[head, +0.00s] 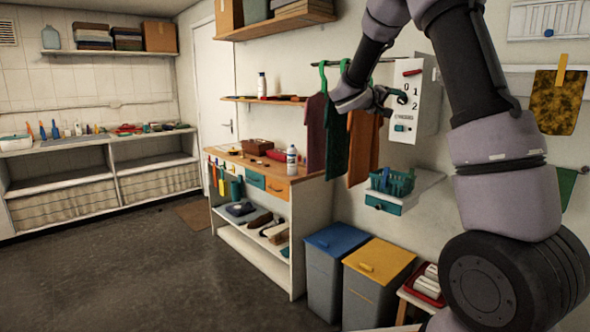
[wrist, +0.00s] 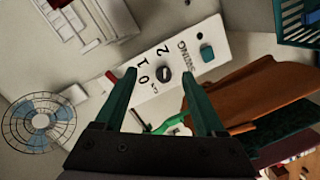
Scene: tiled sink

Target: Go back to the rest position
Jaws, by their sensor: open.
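My gripper (head: 384,100) is raised in front of the wall, at the left side of a white control box (head: 427,115). In the wrist view its two green fingers (wrist: 160,78) are spread apart with nothing held between them. The box's face (wrist: 225,45) carries the marks 0, 1 and 2, a dark round knob (wrist: 163,74), a red part (wrist: 112,76) and a teal button (wrist: 206,53). The knob appears between the fingertips in the wrist view; I cannot tell whether they touch it. My arm comes in from the upper right.
Maroon, green and orange cloths (head: 363,145) hang from a rail just left of the box. Below are a teal basket (head: 392,182) on a small shelf, a blue-lidded bin (head: 337,240) and a yellow-lidded bin (head: 378,262). A fan (wrist: 38,122) shows in the wrist view. Open floor lies left.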

